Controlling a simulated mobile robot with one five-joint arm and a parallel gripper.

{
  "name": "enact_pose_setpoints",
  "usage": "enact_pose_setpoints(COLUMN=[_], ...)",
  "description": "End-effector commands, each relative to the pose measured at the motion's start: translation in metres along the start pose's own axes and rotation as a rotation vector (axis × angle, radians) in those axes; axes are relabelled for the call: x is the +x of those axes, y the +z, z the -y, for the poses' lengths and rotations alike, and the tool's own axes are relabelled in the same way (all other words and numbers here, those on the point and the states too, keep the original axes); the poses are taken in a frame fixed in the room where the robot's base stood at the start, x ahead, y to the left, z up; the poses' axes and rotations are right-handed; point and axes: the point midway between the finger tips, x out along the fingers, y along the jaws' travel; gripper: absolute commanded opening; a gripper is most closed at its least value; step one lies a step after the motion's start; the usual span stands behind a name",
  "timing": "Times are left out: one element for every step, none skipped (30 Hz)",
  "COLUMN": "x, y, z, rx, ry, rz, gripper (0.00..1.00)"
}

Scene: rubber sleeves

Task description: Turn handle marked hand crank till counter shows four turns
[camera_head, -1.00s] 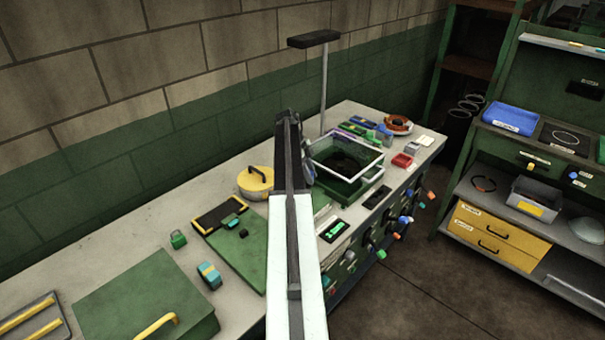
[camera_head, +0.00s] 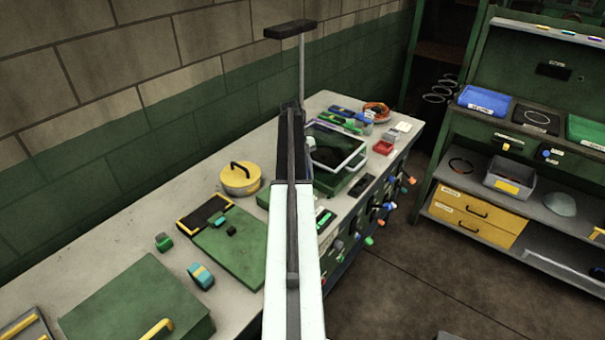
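A row of small coloured handles and knobs (camera_head: 376,207) sticks out from the green front of the bench, right of my arm. I cannot read which one is marked hand crank. A small dark panel with a green patch (camera_head: 325,218) lies at the bench's front edge, partly behind my arm. I cannot tell if it is the counter, and no number is readable. My arm reaches forward over the bench. Its dark far end (camera_head: 291,118) is in front of the glass-topped green box (camera_head: 336,147). The fingers are hidden or too small to make out.
A post with a dark top (camera_head: 290,30) stands behind.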

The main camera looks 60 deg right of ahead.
Motion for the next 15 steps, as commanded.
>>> enact_pose_setpoints(x=[0.0, 0.0001, 0.0002, 0.0003, 0.0004, 0.0004, 0.0005, 0.0005, 0.0005, 0.0005, 0.0005, 0.0005, 0.0005, 0.0004, 0.0004], y=[-0.0004, -0.0006, -0.0009, -0.001, -0.0011, -0.0013, -0.0013, -0.0013, -0.0013, -0.0013, -0.0012, -0.0012, -0.0011, -0.0011, -0.001], z=[0.0013, 0.001, 0.0008, 0.0005, 0.0004, 0.0002, 0.0, 0.0, -0.0002, -0.0003, -0.0003, -0.0004, -0.0005, -0.0006, -0.0006], rx=[0.012, 0.017, 0.023, 0.027, 0.03, 0.032, 0.033, 0.034, 0.035, 0.035, 0.035, 0.035, 0.035, 0.034, 0.034], ry=[0.0, 0.003, 0.005, 0.007, 0.008, 0.009, 0.01, 0.01, 0.011, 0.011, 0.011, 0.011, 0.011, 0.011, 0.011], rz=[0.002, 0.002, 0.002, 0.003, 0.003, 0.003, 0.003, 0.003, 0.003, 0.003, 0.003, 0.003, 0.003, 0.003, 0.003], gripper=[0.0, 0.0, 0.0, 0.0, 0.0, 0.0, 0.0, 0.0, 0.0, 0.0, 0.0, 0.0, 0.0, 0.0, 0.0])
